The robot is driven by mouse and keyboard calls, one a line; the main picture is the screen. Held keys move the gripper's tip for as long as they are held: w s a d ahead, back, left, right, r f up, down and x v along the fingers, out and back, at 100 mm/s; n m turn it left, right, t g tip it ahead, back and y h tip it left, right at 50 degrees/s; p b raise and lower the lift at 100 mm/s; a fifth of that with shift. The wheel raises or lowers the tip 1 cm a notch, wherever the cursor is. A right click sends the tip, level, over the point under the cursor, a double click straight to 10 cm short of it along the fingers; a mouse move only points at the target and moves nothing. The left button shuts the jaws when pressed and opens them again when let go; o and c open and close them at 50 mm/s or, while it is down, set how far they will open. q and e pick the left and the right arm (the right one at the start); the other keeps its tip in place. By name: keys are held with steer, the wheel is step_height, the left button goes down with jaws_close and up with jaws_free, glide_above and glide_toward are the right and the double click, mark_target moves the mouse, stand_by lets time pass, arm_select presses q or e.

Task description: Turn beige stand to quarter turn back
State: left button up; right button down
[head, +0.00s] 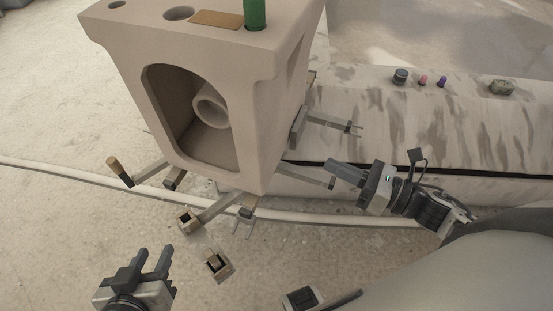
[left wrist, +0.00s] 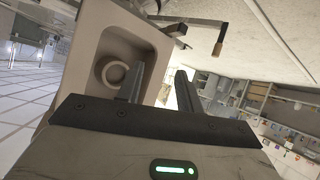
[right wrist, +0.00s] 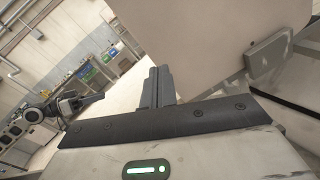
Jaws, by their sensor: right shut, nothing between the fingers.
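The beige stand (head: 255,120) is a large box with a rounded opening in its front face and a pale ring-shaped tube (head: 209,107) inside. Its opening also shows in the left wrist view (left wrist: 88,45), and its plain wall fills the top of the right wrist view (right wrist: 205,40). Grey arms stick out below it, one with a brown upright handle (head: 116,167). My left gripper (head: 158,260) is open and empty, in front of the stand and apart from it. My right gripper (head: 332,170) is shut and empty, right of the stand near a grey arm (head: 308,177).
A green cylinder (head: 255,14) stands on the stand's top. Square brown-edged sockets (head: 218,265) show at the front. A pale curved rail (head: 330,217) runs along the floor. A dark jar (head: 400,76), small pink and purple items and a greenish block (head: 501,87) sit on the stained ledge behind.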

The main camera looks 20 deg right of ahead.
steer(key=s+n+g+y, duration=0.1)
steer(key=n+y, duration=0.1)
steer(key=n, duration=0.3)
steer(key=n+g, duration=0.1)
glide_toward(262, 149)
steer(key=p+x, duration=0.1)
steer(key=x, duration=0.5)
steer(key=shift+d, duration=0.1)
steer(key=shift+w+a+f, duration=0.15)
steer(key=shift+w+a, duration=0.2)
steer(key=shift+a, duration=0.05)
